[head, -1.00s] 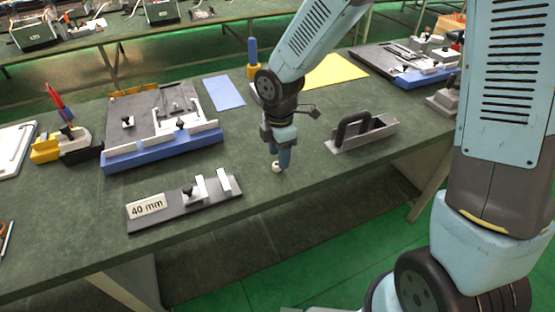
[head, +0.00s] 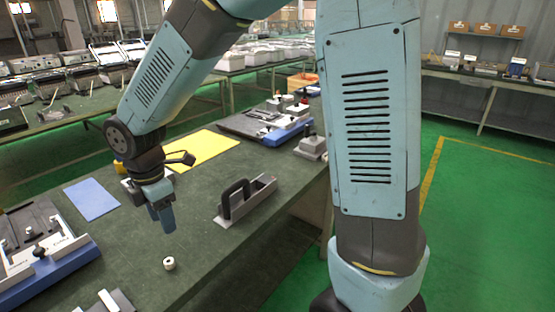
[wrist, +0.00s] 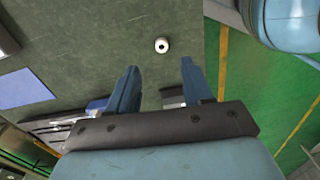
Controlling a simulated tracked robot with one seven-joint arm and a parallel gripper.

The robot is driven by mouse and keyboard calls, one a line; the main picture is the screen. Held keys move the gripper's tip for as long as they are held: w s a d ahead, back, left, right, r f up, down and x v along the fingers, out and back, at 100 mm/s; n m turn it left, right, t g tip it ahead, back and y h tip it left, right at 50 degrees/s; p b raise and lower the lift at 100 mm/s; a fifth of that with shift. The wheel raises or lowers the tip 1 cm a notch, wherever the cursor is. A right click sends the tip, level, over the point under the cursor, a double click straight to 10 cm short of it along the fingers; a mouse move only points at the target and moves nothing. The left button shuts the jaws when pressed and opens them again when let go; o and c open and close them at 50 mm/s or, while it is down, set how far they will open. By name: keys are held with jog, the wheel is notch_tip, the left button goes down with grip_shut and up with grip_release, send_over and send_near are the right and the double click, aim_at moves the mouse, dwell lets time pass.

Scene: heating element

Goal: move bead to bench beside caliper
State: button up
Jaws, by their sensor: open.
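The bead (head: 169,263) is a small white ring-like piece with a dark hole, lying on the green bench top. In the wrist view the bead (wrist: 161,45) shows beyond my fingertips, near the line between them. My gripper (head: 167,230) is above the bead, pointing down, with a visible gap between. In the wrist view its two blue fingers (wrist: 158,67) are spread with nothing between them. A fixture with white blocks (head: 112,301) is cut off at the bottom left; I take it for the caliper, but cannot be sure.
A grey box with a black handle (head: 246,202) stands right of the bead. A blue mat (head: 91,199) and a yellow sheet (head: 207,150) lie behind. A blue-edged fixture (head: 45,270) stands at left. The bench (head: 205,262) is bare around the bead.

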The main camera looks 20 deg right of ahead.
jog(key=d+r+m+t, duration=0.2)
jog(key=d+r+m, duration=0.8)
jog(key=d, duration=0.5)
jog(key=s+d+r+m+t, duration=0.3)
jog(key=s+d+r+m, duration=0.3)
jog(key=s+d+m, duration=0.5)
jog(key=d+m, duration=0.2)
jog(key=shift+s+d+r+m, duration=0.15)
jog(key=shift+d+m, duration=0.15)
jog(key=shift+d, duration=0.1)
jog(key=shift+c, duration=0.7)
